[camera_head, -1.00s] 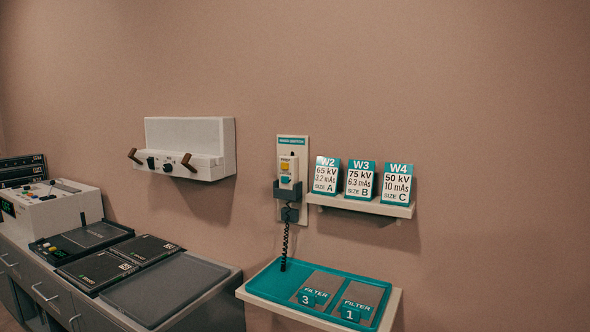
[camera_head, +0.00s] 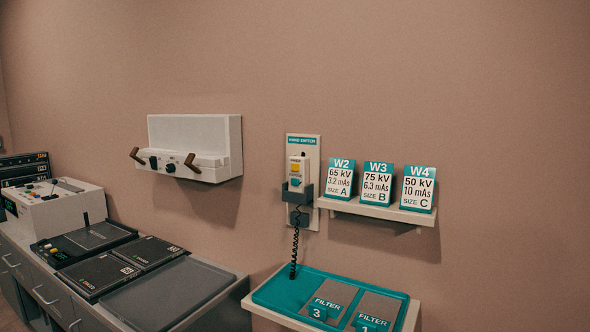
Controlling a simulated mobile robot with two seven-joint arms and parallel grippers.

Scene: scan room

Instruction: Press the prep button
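A white hand switch (camera_head: 297,172) sits upright in a dark holder (camera_head: 298,194) on a pale wall plate with a teal header. It has a yellow button (camera_head: 295,168) above a teal button (camera_head: 295,182); the small lettering by the buttons is too small to read for certain. A black coiled cord (camera_head: 295,245) hangs from below the holder to the teal tray. Neither of my grippers is in view.
A teal tray (camera_head: 262,298) with filters 3 and 1 juts out below the switch. A shelf (camera_head: 400,212) holds cards W2, W3 and W4. A white wall unit (camera_head: 195,135) has two brown handles. A counter at left carries a control console (camera_head: 60,212) and dark plates.

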